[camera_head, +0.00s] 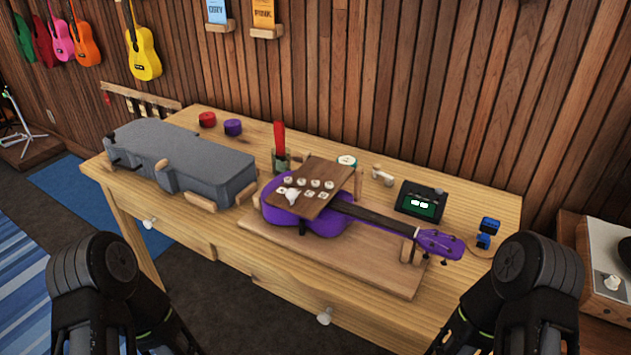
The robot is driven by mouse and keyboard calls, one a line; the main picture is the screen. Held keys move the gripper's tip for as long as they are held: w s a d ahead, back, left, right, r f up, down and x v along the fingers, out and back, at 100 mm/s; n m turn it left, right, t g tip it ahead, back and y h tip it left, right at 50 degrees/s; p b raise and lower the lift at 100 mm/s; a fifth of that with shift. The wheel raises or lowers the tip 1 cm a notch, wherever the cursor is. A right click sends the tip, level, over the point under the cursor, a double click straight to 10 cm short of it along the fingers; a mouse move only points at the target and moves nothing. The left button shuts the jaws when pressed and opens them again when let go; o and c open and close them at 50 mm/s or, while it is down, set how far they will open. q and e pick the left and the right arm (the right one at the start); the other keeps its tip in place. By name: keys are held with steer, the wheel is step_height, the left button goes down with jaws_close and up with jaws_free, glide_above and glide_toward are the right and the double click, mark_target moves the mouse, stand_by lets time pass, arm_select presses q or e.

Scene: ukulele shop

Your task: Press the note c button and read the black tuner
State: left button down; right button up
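A brown wooden board (323,178) with several small white round buttons (316,183) lies tilted over the body of a purple ukulele (330,222). The letters on the buttons are too small to read, so I cannot tell which one is note c. A black tuner (412,190) stands to the right, behind the ukulele neck. Its small dark green screen (428,209) shows a short pale mark that I cannot read clearly. My two black arms show at the bottom left and bottom right corners, apart from the table. Neither gripper's fingertips show.
The ukulele rests on a wooden base (290,247) on the light wooden table (455,275). A grey case (180,150) fills the table's left part. A blue clip-like object (488,230) stands at the right. A red-topped holder (280,145) stands behind the board.

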jaws_close()
stand_by(1.2)
